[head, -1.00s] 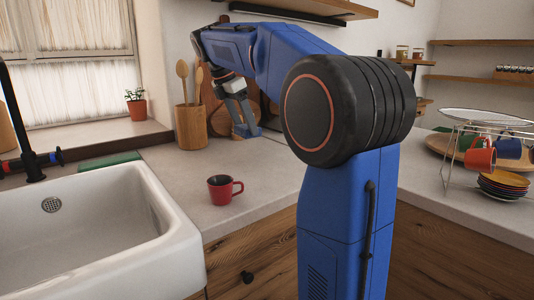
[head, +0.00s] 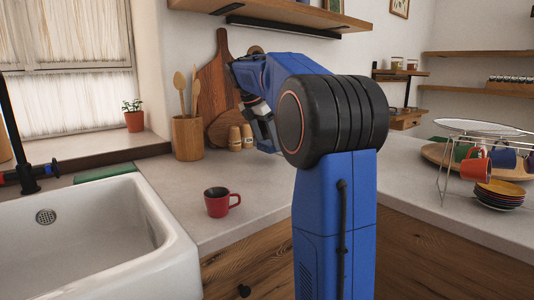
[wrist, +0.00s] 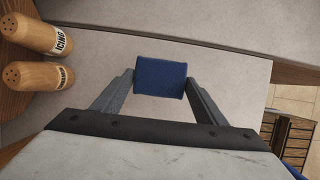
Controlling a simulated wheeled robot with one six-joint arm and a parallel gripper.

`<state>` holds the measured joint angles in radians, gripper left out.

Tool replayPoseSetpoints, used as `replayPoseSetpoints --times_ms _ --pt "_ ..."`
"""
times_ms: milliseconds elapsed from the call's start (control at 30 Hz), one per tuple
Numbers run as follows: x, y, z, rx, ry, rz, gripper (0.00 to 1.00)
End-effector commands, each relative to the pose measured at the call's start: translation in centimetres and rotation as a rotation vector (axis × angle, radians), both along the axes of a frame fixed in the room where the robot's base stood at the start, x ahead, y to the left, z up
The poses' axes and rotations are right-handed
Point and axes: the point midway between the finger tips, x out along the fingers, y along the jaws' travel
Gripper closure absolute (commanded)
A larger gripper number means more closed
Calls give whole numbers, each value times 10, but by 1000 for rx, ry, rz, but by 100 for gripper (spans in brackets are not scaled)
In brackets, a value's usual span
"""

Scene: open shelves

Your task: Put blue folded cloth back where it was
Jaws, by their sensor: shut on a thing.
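The blue folded cloth (wrist: 161,80) is a small dark-blue bundle in the wrist view. My gripper (wrist: 160,82) is shut on it, with one finger against each side. The cloth shows above a pale counter surface; I cannot tell the gap beneath it. In the head view my gripper (head: 265,132) is by the back of the counter, to the right of two wooden shakers (head: 240,137). The cloth cannot be told apart from the blue gripper there.
The shakers also stand at left in the wrist view (wrist: 38,52). A utensil pot (head: 187,138) and cutting boards (head: 214,85) are at the back. A red mug (head: 217,203) stands near the sink (head: 165,235). A dish rack (head: 450,165) is at right. The front counter is largely clear.

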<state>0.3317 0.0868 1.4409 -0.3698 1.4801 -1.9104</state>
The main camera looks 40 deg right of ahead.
Motion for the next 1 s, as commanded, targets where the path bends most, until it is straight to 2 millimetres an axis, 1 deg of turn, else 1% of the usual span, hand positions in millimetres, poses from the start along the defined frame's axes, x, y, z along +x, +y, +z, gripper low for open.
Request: replayPoseSetpoints --times_ms 167,300,400,800,833,900,1000 --pt "0 0 -12 0 1 1 55" --pt "-1 0 -31 0 2 0 55" --pt "0 0 -41 0 0 0 55" --pt "0 0 -46 0 0 0 55" --pt "0 0 -46 0 -1 0 30" --pt "0 0 -46 0 -1 0 16" --pt "0 0 -46 0 0 0 16"
